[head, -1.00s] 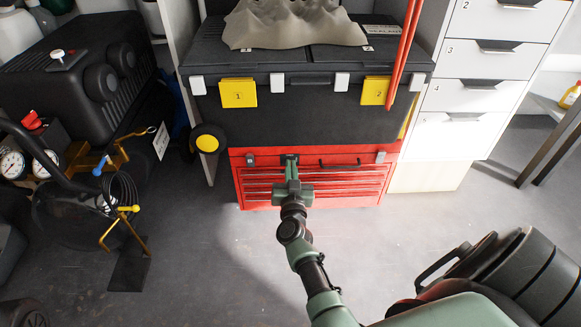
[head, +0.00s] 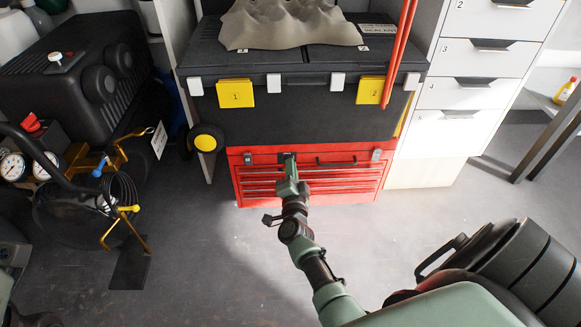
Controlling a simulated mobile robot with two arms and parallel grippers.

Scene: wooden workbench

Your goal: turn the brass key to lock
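A red toolbox (head: 338,188) with several drawers stands on the floor under the black case. My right gripper (head: 288,160) reaches from below to the toolbox's upper front, left of its middle. Its fingertips are at or very near the front face; I cannot tell whether they touch. No brass key can be made out; the spot at the fingertips is covered by the gripper. Whether the fingers are open or shut on something is too small to tell. My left gripper is not in view.
White drawers (head: 462,85) stand at right. A black machine (head: 70,75) and a hose reel with yellow fittings (head: 122,210) are at left.

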